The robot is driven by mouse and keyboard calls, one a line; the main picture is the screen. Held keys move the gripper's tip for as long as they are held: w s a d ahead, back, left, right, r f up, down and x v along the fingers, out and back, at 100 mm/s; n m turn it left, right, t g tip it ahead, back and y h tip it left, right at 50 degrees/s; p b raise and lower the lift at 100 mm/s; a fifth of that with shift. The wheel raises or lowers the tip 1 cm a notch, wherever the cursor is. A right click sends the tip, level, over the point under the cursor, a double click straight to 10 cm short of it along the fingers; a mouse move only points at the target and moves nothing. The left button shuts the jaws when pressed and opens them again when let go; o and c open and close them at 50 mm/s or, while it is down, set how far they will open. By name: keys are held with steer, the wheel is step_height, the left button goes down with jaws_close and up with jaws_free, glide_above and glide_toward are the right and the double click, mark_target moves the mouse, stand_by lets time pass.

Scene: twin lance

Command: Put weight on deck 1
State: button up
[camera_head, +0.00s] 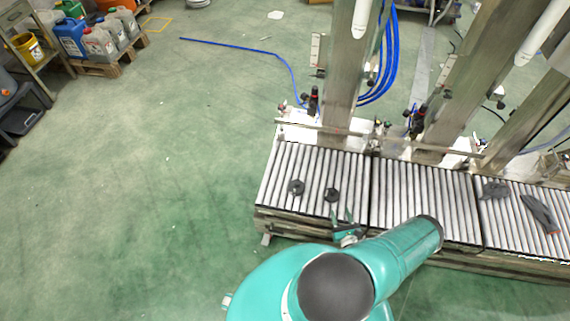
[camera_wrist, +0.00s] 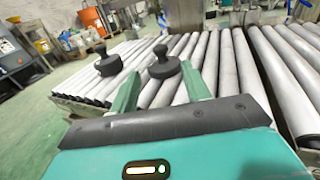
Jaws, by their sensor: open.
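Two dark grey knobbed weights stand on the left roller deck (camera_head: 275,203). The left weight (camera_head: 296,187) also shows in the wrist view (camera_wrist: 109,64). The right weight (camera_head: 332,195) shows in the wrist view (camera_wrist: 163,68) between and beyond my fingertips. My gripper (camera_head: 343,215) is open and empty over the front edge of the left deck, short of the right weight. Its two teal fingers also show in the wrist view (camera_wrist: 161,72). No label tells which deck is deck 1.
A middle roller deck (camera_head: 420,195) is bare. A right roller deck (camera_head: 500,230) carries a crumpled grey item (camera_head: 495,190) and a dark grey glove-like item (camera_head: 540,213). Steel columns (camera_head: 350,70) rise behind the decks. Green floor at left is clear up to canisters (camera_head: 100,42) on a pallet.

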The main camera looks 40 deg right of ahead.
steer(key=w+r+n+y, duration=0.6)
steer(key=r, duration=0.3)
steer(key=w+r+n+y, duration=0.6)
steer(key=w+r+y, duration=0.1)
steer(key=r, duration=0.3)
steer(key=w+a+r+n+g+y, duration=0.2)
steer(key=w+a+r+n+g, duration=0.15)
steer(key=r, duration=0.35)
steer(key=w+a+r+n+g+y, duration=0.2)
steer(key=a+r+n+g, duration=0.1)
steer(key=a+r+n, duration=0.3)
steer(key=w+a+r+n+g+y, duration=0.1)
steer(key=w+a+r+n+g, duration=0.15)
steer(key=r, duration=0.45)
steer(key=s+a+r+n+g+h, duration=0.2)
steer(key=a+r+n+g, duration=0.15)
steer(key=a+r, duration=0.4)
steer(key=s+a+r+n+g+h, duration=0.2)
steer(key=a+r+n, duration=0.3)
steer(key=a+r, duration=0.3)
steer(key=s+a+r+n+t+h, duration=0.2)
steer(key=s+a+r+n+h, duration=0.1)
steer(key=s+r, duration=0.4)
steer(key=s+a+r+n+t+h, duration=0.2)
steer(key=s+a+r+n+h, duration=0.1)
steer(key=s+a+r+n, duration=0.2)
step_height(320, 180, up, 2)
steer(key=shift+s+a+r+n, duration=0.1)
steer(key=shift+s+a+n, duration=0.25)
steer(key=shift+s, duration=0.65)
